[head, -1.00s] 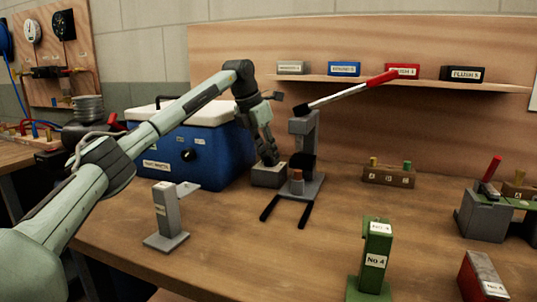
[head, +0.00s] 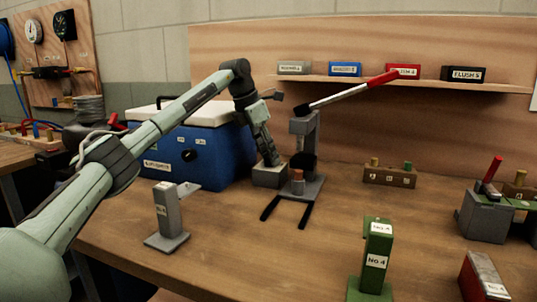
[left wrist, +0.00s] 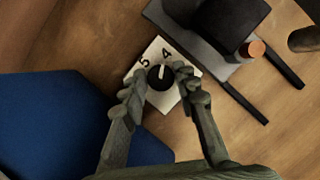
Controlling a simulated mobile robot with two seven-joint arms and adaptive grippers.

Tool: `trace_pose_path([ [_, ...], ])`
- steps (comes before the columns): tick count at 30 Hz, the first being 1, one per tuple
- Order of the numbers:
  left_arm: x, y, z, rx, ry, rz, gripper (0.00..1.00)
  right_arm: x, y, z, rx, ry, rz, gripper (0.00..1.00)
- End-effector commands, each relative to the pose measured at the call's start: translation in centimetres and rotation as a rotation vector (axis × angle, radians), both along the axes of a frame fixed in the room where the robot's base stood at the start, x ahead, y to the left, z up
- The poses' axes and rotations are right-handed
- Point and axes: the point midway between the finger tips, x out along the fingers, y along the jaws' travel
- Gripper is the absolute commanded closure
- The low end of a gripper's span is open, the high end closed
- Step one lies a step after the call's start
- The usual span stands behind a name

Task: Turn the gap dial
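The gap dial (left wrist: 161,76) is a round black knob with a white pointer line, on the pale top of a small block (left wrist: 183,99). Its pointer points close to the printed 4; a 5 is printed left of that. In the head view the grey block (head: 268,177) stands beside the press, and the dial is hidden there. My left gripper (left wrist: 160,78) reaches down over the block with one fingertip against each side of the dial, closed on it. It also shows in the head view (head: 272,160). My right gripper is in neither view.
A hand press (head: 305,135) with a red-handled lever stands just right of the block. A blue cooler (head: 190,160) is close on the left. A grey No-labelled stand (head: 166,215) and a green one (head: 377,260) stand nearer. The bench between them is clear.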

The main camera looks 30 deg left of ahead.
Motion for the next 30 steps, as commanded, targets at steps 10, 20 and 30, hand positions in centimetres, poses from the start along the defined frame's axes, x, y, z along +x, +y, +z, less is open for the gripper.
trace_pose_path([
  [10,0.0,0.0,-0.1,0.0,0.002,0.001,0.53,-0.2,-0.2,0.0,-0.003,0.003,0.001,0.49],
  [20,-1.1,0.6,3.1,-0.001,-0.002,0.002,0.53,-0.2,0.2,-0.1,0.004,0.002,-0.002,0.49],
  [30,-3.5,1.6,9.4,-0.001,-0.001,0.001,0.53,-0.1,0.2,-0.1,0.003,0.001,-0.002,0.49],
])
